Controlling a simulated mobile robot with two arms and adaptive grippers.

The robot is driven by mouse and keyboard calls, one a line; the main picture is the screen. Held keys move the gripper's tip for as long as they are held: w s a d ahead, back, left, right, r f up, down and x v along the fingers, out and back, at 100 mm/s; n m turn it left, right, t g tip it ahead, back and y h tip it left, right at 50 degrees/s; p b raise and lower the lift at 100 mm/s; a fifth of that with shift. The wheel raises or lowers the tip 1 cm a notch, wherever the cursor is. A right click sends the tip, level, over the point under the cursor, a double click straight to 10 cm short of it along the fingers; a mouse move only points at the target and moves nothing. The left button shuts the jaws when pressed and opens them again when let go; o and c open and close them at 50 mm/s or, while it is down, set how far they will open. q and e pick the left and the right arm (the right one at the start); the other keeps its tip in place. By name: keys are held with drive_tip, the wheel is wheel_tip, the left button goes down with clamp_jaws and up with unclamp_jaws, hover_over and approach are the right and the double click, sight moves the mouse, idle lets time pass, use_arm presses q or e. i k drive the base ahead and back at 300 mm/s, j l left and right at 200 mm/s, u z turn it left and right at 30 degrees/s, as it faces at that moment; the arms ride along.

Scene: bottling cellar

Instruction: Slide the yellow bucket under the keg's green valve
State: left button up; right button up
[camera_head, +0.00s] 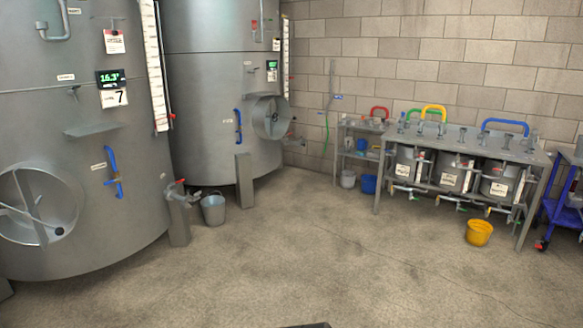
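The yellow bucket (479,233) stands upright on the concrete floor at the right. It is in front of a metal bench whose lower level holds steel kegs, including a left keg (406,165), a middle keg (450,172) and a right keg (498,182). Small taps stick out low along the front of the kegs. A small green valve (461,208) seems to show low at the front, to the left of the bucket; which keg it belongs to is hard to tell. The bucket looks nearer the right keg's front. Neither of my grippers is in view.
Two large steel tanks (122,200) fill the left, with a grey bucket (213,209) at their foot. A blue cart (562,205) stands at the right edge. A blue bucket (369,184) sits by the bench's left end. The middle floor is clear.

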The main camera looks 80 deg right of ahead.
sight(479, 232)
drive_tip(key=z, duration=4)
